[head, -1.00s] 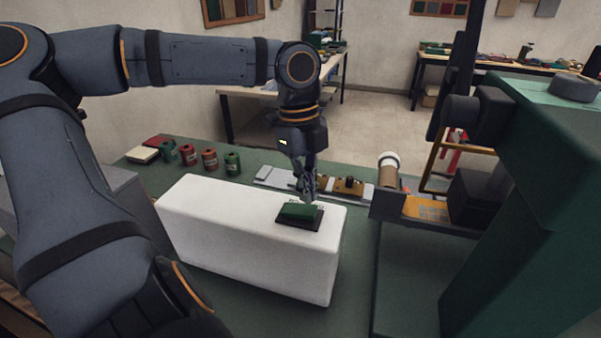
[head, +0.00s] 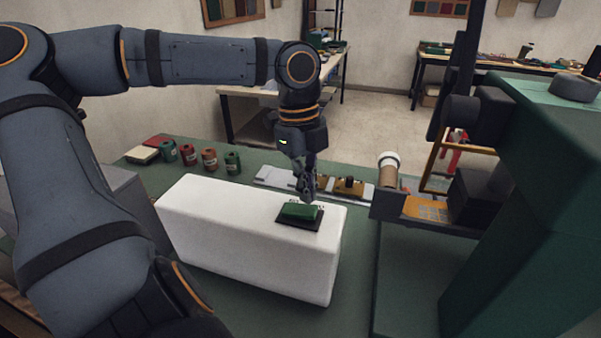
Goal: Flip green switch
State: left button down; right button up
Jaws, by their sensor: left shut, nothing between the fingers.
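The green switch (head: 299,212) is a rocker on a dark base plate, set on top of a long white block (head: 240,220) near its right end. My left gripper (head: 309,199) points down from above with its fingers shut and empty. Its fingertips are at the back edge of the switch, close above it or touching; I cannot tell which. Small lettering behind the switch is partly hidden by the fingers. My right gripper is not in view.
Several small spools or cans (head: 209,159) stand at the left on the green table. A metal rail with brown parts (head: 326,182) lies behind the block. A large green machine (head: 530,180) fills the right side.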

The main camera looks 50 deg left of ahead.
aim_at(307, 209)
pick_arm(q)
jog(key=shift+f, duration=0.6)
jog(key=shift+f+b, duration=0.55)
jog(key=shift+f, duration=0.3)
dwell(0.5)
notch_tip(307, 209, up, 7)
jog(key=p, duration=0.9)
jog(key=shift+p, duration=0.4)
